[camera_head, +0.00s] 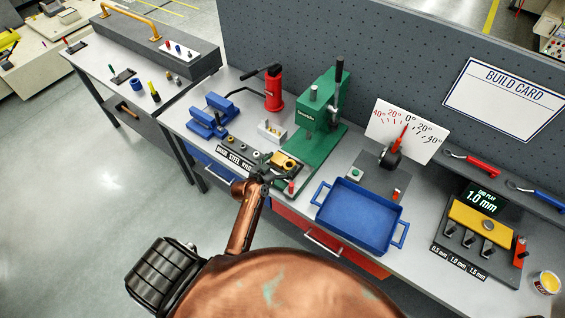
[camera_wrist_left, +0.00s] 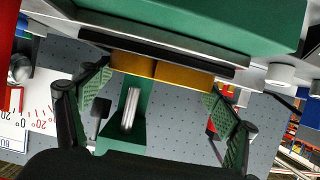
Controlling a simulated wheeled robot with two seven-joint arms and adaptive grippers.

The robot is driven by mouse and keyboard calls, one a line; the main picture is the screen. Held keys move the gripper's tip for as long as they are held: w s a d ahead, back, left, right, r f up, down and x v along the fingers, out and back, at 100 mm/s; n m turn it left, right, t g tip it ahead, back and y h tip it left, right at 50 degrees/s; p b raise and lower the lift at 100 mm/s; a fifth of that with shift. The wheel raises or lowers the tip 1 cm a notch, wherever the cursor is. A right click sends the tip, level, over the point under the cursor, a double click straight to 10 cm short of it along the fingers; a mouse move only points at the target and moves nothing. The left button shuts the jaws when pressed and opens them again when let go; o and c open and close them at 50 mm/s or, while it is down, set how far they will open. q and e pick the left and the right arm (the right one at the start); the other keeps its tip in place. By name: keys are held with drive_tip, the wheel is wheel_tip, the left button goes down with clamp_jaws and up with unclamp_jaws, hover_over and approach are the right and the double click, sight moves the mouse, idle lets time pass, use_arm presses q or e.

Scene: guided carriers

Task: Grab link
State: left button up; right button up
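A gold-coloured piece (camera_head: 288,163), which may be the link, sits at the front of the green press (camera_head: 318,127). In the left wrist view the gold piece (camera_wrist_left: 160,70) shows as two blocks side by side, below a dark plate. My left gripper (camera_head: 266,174) is at the bench's front edge, just left of and in front of this piece. In the left wrist view its green-padded fingers (camera_wrist_left: 155,100) are wide apart, one toward each end of the piece. I cannot tell whether they touch it. My right gripper is not in view.
A blue tray (camera_head: 358,214) stands right of the press. A red hand pump (camera_head: 273,89) and blue fixtures (camera_head: 212,115) stand to the left. A tilt dial (camera_head: 403,132) and a gauge station (camera_head: 482,217) are further right. A pegboard (camera_head: 380,60) closes the back.

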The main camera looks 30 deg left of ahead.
use_arm(q)
drive_tip(key=c, duration=1.3)
drive_tip(key=shift+w+a+r, duration=0.1)
drive_tip(key=shift+r, duration=0.05)
drive_tip(key=shift+c, duration=0.4)
